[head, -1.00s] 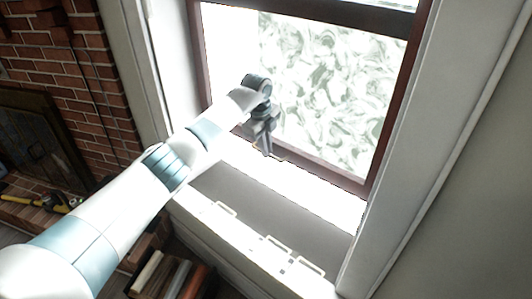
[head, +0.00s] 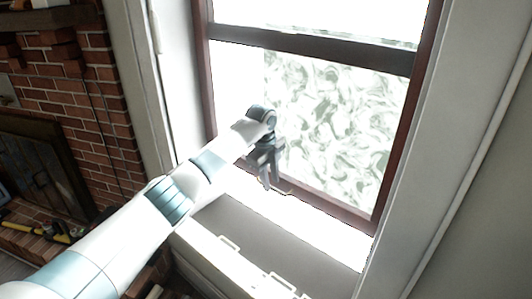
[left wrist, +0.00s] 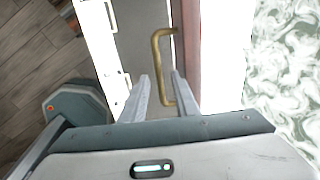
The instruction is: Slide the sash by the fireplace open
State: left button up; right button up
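The window's lower sash (head: 345,201) has a dark red-brown frame around patterned glass and sits low in the window frame. A brass D-shaped handle (left wrist: 156,62) is fixed to the sash's bottom rail, which also shows in the left wrist view (left wrist: 188,45). My left gripper (head: 268,183) is at this rail. In the left wrist view its two fingers (left wrist: 160,82) are apart, with the handle's bar lying between them; I cannot tell whether either finger touches it. In the head view the gripper hides most of the handle. My right gripper is in neither view.
A pale sill (head: 330,238) and a white cabinet top with small handles (head: 283,282) lie below the window. The brick fireplace (head: 75,110) is at left, with tools (head: 48,230) on its hearth. The white window casing (head: 462,130) borders the right.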

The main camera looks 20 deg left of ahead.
pick_arm(q)
notch_tip(320, 180, up, 16)
jog(key=s+a+b, duration=0.1)
jog(key=s+b, duration=0.1)
jog(key=b, duration=0.3)
jog(key=shift+s+a, duration=0.15)
jog(key=shift+s, duration=0.25)
